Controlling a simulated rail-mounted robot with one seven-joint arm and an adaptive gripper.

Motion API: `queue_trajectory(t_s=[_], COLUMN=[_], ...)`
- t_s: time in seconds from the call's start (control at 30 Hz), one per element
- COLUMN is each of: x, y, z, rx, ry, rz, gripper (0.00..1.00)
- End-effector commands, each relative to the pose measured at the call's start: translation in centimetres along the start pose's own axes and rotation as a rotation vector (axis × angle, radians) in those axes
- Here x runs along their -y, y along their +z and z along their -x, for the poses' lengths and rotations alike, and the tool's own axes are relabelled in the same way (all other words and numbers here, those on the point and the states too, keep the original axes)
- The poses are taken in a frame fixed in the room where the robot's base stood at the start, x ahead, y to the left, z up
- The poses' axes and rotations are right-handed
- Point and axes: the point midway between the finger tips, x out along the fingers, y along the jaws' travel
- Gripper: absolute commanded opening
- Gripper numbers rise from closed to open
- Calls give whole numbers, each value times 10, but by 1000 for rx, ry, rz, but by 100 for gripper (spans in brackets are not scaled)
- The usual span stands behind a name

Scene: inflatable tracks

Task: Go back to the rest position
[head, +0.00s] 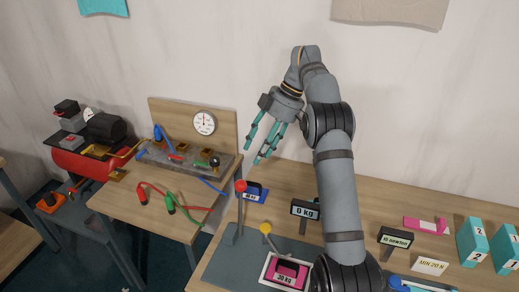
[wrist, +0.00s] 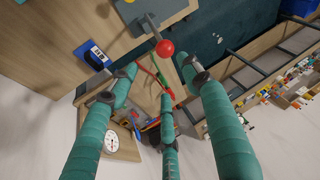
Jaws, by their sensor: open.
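My arm stands over the table at the right in the head view. My gripper (head: 264,144) hangs from its end with teal fingers pointing down and left, in the air above the back of the tables. The fingers are spread and empty. In the wrist view my gripper (wrist: 162,85) shows three teal fingers apart, with nothing between them. A lever with a red ball (head: 240,186) stands below the gripper; the red ball also shows in the wrist view (wrist: 165,48), beyond the fingers. I see no contact between gripper and objects.
A side table holds a gauge board (head: 204,123), red and green hoses (head: 172,203) and a blue valve handle. A red compressor (head: 88,165) is at far left. The right table (head: 300,180) bears a "0 kg" display (head: 305,209), a pink 30 kg weight (head: 286,274) and teal boxes (head: 472,241).

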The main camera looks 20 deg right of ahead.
Motion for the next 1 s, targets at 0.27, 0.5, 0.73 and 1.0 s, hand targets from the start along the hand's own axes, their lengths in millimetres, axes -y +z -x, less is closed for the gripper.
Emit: queue_trajectory(t_s=[0.27,0.5,0.73,1.0], x=[0,1,2,2], y=[0,0,0,1], z=[-1,-18,-61,-108], rx=[0,2,2,2], ry=[-1,-5,-9,-8], rz=[1,3,1,0], gripper=[48,48,48,48])
